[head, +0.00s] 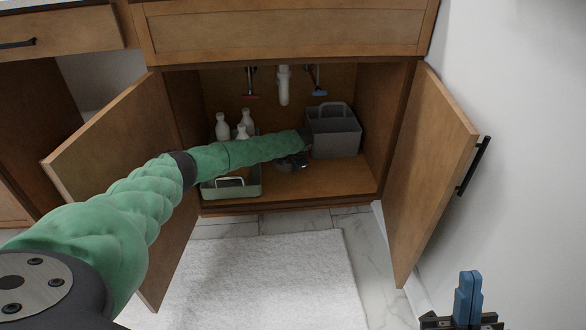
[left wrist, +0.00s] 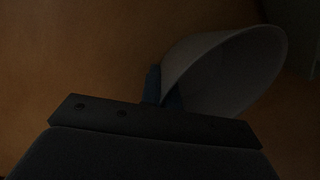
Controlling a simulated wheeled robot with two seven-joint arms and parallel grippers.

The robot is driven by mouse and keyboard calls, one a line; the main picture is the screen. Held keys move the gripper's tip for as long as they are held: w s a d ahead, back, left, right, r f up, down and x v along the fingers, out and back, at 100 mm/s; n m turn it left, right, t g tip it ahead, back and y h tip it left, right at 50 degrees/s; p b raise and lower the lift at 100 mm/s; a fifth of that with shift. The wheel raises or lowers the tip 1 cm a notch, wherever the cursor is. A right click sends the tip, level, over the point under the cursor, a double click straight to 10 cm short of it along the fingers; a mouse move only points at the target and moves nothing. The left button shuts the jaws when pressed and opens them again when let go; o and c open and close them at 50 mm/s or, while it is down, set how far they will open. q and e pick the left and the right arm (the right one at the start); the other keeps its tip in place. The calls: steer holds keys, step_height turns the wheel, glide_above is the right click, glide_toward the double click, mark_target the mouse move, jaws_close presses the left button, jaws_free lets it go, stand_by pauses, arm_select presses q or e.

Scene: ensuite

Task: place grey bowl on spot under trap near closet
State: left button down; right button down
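The grey bowl (left wrist: 235,70) shows in the left wrist view, tilted with its opening toward the upper right. My left gripper (left wrist: 164,88) has its blue fingers on either side of the bowl's wall and appears shut on it. In the head view my left gripper (head: 291,163) is low inside the open sink cabinet, near its floor; my forearm largely hides the bowl there. The white trap pipe (head: 283,86) hangs from above at the cabinet's back. My right gripper (head: 468,298) is at the bottom right, outside the cabinet; its finger opening is unclear.
A grey caddy (head: 334,136) stands at the right inside the cabinet. Several white bottles (head: 222,127) and a green caddy (head: 236,186) are at the left. Both cabinet doors (head: 432,165) stand open. The cabinet floor (head: 335,180) is bare in front of the grey caddy.

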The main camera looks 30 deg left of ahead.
arm_select(q)
steer(key=shift+f, duration=0.15)
steer(key=c, duration=1.6)
jaws_free()
steer(key=shift+c, duration=0.2)
